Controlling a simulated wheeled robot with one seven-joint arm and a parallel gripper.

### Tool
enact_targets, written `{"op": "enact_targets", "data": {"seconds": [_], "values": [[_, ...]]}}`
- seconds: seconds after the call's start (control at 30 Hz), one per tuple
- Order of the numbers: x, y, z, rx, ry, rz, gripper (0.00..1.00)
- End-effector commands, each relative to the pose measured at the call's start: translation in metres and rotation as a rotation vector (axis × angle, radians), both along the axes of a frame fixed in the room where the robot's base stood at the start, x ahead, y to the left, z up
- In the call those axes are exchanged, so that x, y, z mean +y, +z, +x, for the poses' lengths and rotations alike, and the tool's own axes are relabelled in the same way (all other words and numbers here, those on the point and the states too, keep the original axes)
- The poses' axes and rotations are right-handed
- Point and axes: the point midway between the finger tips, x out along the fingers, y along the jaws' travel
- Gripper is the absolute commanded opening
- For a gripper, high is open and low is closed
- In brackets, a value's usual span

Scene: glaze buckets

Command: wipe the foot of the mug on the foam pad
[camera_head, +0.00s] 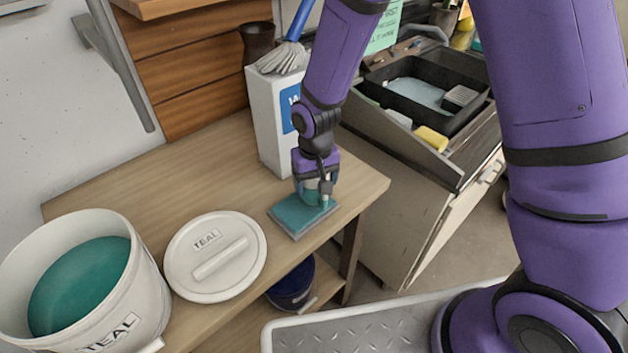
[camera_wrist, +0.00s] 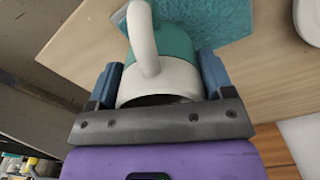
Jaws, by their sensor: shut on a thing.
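The mug (camera_wrist: 180,72) is off-white near the rim and teal toward its foot, with a white handle facing the wrist camera. My gripper (camera_wrist: 158,80) is shut on it, one blue finger on each side. In the head view my gripper (camera_head: 316,184) points down over the teal foam pad (camera_head: 290,219), and the mug is mostly hidden there. The pad lies flat near the table's front right corner; it also shows in the wrist view (camera_wrist: 225,30) beyond the mug. The mug's foot is at or just above the pad; I cannot tell whether they touch.
A white bucket of teal glaze (camera_head: 115,310) stands at the left, its lid (camera_head: 214,257) flat between bucket and pad. A sink cabinet (camera_head: 400,200) is at the right. A blue bucket (camera_head: 292,288) sits below.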

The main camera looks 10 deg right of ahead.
Motion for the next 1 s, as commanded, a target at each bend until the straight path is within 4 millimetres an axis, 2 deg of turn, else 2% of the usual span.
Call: {"op": "enact_targets", "data": {"seconds": [0.17, 0.8, 1.0], "values": [[0.0, 0.008, 0.0, -0.002, 0.0, 0.001, 0.37], [0.0, 0.063, 0.001, -0.004, 0.0, 0.002, 0.37], [0.0, 0.071, 0.001, -0.002, 0.0, 0.001, 0.37]]}}
